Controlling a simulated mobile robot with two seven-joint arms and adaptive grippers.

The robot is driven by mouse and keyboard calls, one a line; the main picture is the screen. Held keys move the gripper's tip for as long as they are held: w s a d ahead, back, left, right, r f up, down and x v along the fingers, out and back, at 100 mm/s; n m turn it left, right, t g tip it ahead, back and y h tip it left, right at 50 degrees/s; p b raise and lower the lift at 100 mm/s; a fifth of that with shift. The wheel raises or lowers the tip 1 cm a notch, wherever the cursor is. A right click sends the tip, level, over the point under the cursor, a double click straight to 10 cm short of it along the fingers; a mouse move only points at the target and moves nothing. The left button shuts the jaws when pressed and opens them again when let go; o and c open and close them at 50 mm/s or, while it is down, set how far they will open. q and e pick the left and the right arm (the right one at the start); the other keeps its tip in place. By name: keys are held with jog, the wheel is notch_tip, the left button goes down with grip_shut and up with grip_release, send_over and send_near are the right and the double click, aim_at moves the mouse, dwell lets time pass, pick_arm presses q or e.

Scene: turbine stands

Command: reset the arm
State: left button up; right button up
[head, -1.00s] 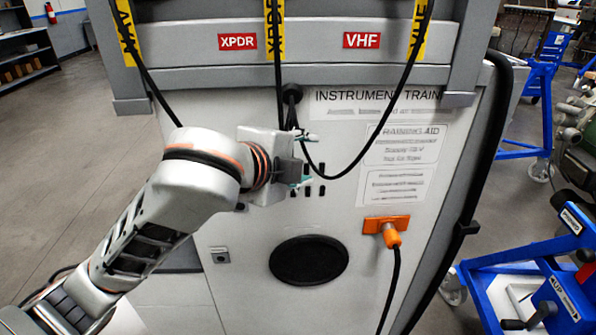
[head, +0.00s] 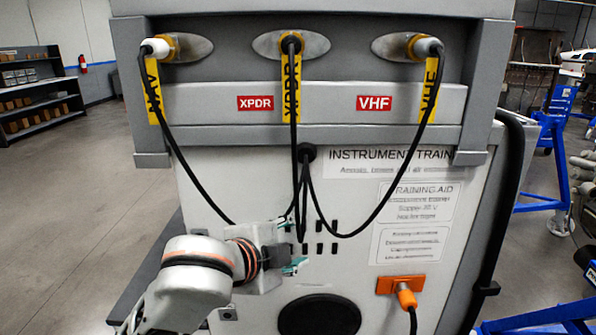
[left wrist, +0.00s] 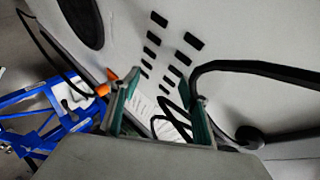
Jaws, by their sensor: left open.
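My left gripper (head: 297,257) is open and empty in front of the white panel of the instrument trainer (head: 345,190), beside its small black vent slots. In the left wrist view its two green-lined fingers (left wrist: 160,115) stand apart. Black cables (left wrist: 250,68) pass close by and behind the fingers there. I cannot tell whether any touches them. My left arm (head: 190,280) comes in from the lower left. My right gripper is not in view.
Three black cables with yellow tags hang from the connectors (head: 290,44) at the top. An orange plug (head: 402,287) sits at the panel's lower right. Blue wheeled stands (head: 548,150) are at the right. Shelves (head: 35,92) stand far left, with open floor before them.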

pick_arm(q)
jog(key=s+a+f+n+y, duration=0.3)
jog(key=a+f+n, duration=0.1)
jog(key=a+f, duration=0.5)
jog(key=s+a+f+n+y, duration=0.2)
jog(key=a+f+n, duration=0.2)
jog(key=a+f, duration=0.5)
jog(key=s+a+f+n+g+y, duration=0.25)
jog(key=s+a+f, duration=0.25)
jog(key=s+a, duration=0.4)
jog(key=s+a+f+n+g+y, duration=0.1)
jog(key=s+a+f+n+y, duration=0.15)
jog(key=s+a+f, duration=0.45)
jog(key=d+f+n+t+h, duration=0.2)
jog(key=d+f+h, duration=0.4)
jog(key=d+f, duration=0.6)
jog(key=shift+w+d+t+h, duration=0.2)
jog(key=shift+d+t+h, duration=0.1)
jog(key=shift+d+t, duration=0.4)
